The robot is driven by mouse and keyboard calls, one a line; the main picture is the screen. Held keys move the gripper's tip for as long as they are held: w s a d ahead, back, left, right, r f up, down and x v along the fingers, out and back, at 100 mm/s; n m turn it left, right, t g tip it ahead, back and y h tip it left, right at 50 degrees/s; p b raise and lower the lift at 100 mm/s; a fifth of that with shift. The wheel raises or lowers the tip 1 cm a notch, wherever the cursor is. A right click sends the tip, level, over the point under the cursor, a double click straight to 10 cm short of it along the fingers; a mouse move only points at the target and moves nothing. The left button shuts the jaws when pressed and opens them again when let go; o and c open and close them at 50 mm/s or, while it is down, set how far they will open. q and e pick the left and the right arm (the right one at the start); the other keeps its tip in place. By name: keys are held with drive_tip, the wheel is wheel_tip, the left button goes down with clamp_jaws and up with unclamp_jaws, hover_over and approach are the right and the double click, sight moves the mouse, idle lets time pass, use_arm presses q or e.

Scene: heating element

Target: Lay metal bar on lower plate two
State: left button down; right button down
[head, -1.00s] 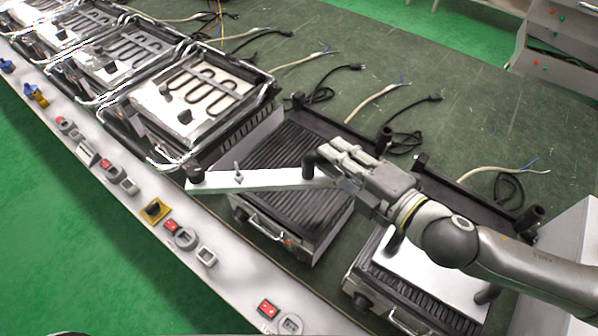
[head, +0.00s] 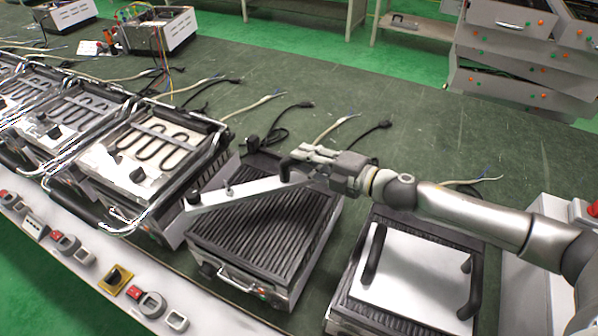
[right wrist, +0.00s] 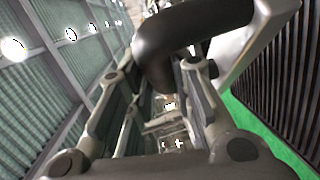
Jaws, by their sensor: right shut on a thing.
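The metal bar (head: 245,192) is a flat silver strip with black handles. In the head view it hangs above the back left part of a ribbed black grill plate (head: 270,235). My right gripper (head: 297,162) is shut on the bar's right-hand black handle. In the right wrist view the curved black handle (right wrist: 165,55) lies between the fingers, and part of the silver bar (right wrist: 262,42) shows at the upper right. The plate's ribs (right wrist: 290,75) show at the right edge there. Which plate is number two cannot be told. My left gripper is not in view.
To the right stands another grill with a flat silver plate (head: 415,270) with black handles on it. To the left are several units with coiled heating elements (head: 160,145). Loose cables (head: 270,130) lie on the green table behind. A switch panel (head: 75,250) runs along the front left.

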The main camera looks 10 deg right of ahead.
drive_tip(key=w+f, duration=0.1)
drive_tip(key=f, duration=0.1)
drive_tip(key=w+f, duration=0.1)
drive_tip(key=f, duration=0.2)
drive_tip(key=w+f, duration=0.2)
drive_tip(key=f, duration=0.1)
drive_tip(key=shift+a+f+b, duration=0.1)
drive_tip(key=shift+a+b, duration=0.25)
drive_tip(key=shift+a, duration=0.05)
drive_tip(key=shift+s, duration=0.1)
drive_tip(key=c, duration=1.7)
unclamp_jaws()
drive_tip(key=shift+f, duration=0.15)
drive_tip(key=o, duration=0.4)
